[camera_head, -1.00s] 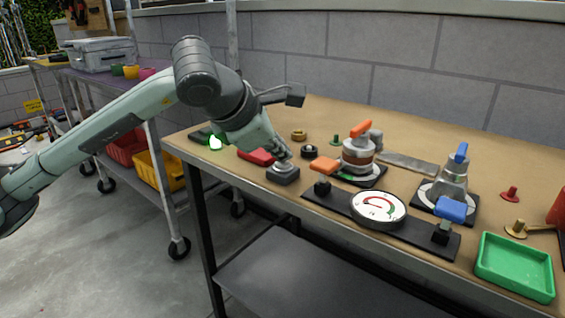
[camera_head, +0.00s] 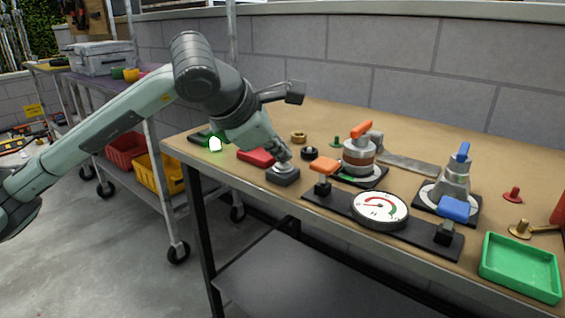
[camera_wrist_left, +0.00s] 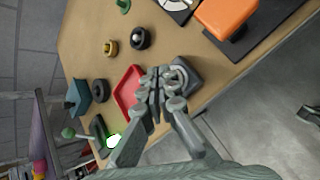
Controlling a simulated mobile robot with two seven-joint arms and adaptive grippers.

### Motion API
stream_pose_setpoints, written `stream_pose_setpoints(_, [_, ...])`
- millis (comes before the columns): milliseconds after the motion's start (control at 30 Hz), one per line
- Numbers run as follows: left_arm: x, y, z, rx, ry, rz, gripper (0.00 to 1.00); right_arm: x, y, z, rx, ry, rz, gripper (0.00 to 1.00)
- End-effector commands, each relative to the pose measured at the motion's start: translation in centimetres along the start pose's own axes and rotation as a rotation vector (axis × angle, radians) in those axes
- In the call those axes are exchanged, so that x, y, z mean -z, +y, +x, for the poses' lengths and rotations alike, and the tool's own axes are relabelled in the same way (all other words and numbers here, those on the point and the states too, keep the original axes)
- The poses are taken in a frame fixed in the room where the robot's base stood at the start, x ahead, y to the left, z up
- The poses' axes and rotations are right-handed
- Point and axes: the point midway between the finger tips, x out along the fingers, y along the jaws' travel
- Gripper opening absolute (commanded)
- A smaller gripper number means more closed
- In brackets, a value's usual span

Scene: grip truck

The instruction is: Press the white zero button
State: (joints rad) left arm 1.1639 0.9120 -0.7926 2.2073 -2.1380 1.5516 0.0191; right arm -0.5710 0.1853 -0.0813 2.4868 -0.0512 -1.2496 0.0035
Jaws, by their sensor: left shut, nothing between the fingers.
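The white zero button sits on a dark square base (camera_head: 283,177) near the front left edge of the bench. My left gripper (camera_head: 283,158) is shut and empty, its fingertips down at the button, which they mostly hide. In the left wrist view the fingertips (camera_wrist_left: 163,80) lie over the near side of the button's base (camera_wrist_left: 190,76), and part of the pale round button (camera_wrist_left: 180,76) shows beside them. I cannot tell whether the button is pushed in. My right gripper is not in view.
A red tray (camera_head: 257,157) lies just behind and left of the button. A glowing green light (camera_head: 215,143) is farther left. A gauge (camera_head: 379,208) between orange and blue handled valves stands to the right, with a green tray (camera_head: 520,268) beyond.

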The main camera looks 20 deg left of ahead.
Motion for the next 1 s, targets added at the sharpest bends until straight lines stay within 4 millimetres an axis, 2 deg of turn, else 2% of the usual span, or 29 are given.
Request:
stream_pose_setpoints(267, [-0.4,0.4,-0.5,-0.001,-0.002,0.000,0.00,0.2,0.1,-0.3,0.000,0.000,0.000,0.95])
stream_pose_setpoints(800, [-3.0,3.0,-4.1,0.000,-0.002,0.000,0.00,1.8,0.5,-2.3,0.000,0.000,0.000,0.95])
stream_pose_setpoints(1000, [-3.1,3.0,-4.2,0.000,-0.001,0.000,0.00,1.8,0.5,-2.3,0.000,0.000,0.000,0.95])
